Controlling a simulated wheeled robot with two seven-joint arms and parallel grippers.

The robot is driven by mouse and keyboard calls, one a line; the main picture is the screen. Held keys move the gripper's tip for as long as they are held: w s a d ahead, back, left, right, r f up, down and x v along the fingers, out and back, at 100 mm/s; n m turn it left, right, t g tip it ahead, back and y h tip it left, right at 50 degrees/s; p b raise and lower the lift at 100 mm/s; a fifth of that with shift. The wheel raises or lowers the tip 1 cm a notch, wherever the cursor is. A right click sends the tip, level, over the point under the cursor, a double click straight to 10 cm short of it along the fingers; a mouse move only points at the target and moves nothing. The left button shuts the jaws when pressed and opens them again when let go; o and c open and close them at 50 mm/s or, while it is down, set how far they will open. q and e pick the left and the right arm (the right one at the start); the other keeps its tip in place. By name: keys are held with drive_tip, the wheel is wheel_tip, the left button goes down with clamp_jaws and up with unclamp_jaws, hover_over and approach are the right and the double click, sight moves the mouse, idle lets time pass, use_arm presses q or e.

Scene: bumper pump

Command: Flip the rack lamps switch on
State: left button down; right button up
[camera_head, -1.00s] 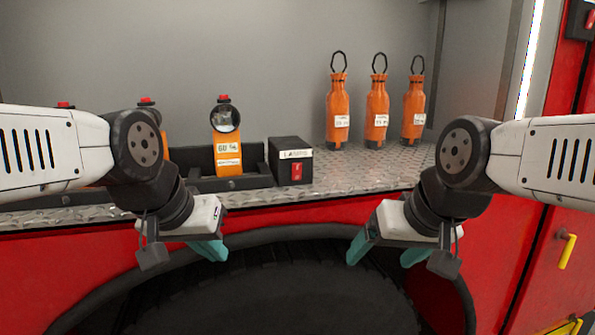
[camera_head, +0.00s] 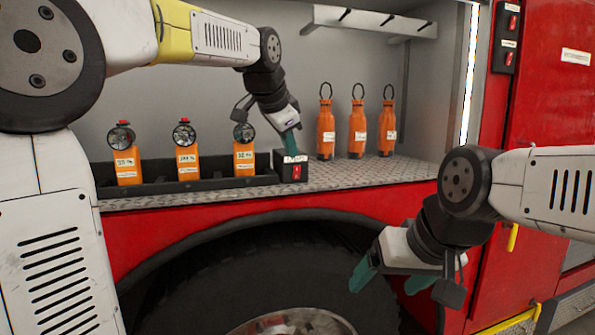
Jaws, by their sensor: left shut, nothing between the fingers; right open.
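A small black switch box (camera_head: 284,173) with a red rocker switch (camera_head: 296,172) on its front stands on the metal shelf, at the right end of the lamp rack (camera_head: 220,183). A white label sits above the rocker; its text is too small to read surely. My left gripper (camera_head: 291,151) is shut and empty, with its teal fingertips pointing down just above the box top, by the label. I cannot tell if they touch it. The rocker is visible below the fingertips. My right gripper (camera_head: 392,281) is open and empty, low in front of the wheel arch.
Several orange lamps stand in the rack, one (camera_head: 187,160) in the middle. Orange bottles (camera_head: 357,130) with loops stand right of the box. Two more red switches (camera_head: 512,23) are on the upper right pillar. A tyre (camera_head: 230,280) is below the shelf.

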sight(296, 172)
use_arm(q)
drive_tip(key=shift+d, duration=0.1)
idle(0.3)
drive_tip(key=x, duration=1)
drive_tip(key=shift+w+f, duration=0.15)
drive_tip(key=shift+w, duration=0.05)
drive_tip(key=shift+w+a+r, duration=0.2)
drive_tip(key=shift+w, duration=0.4)
drive_tip(key=shift+w+a+r, duration=0.2)
drive_tip(key=shift+w+a, duration=0.05)
drive_tip(key=shift+w, duration=0.35)
drive_tip(key=shift+w+a+r, duration=0.1)
drive_tip(key=shift+w+a, duration=0.1)
drive_tip(key=shift+w, duration=0.4)
drive_tip(key=shift+w, duration=0.1)
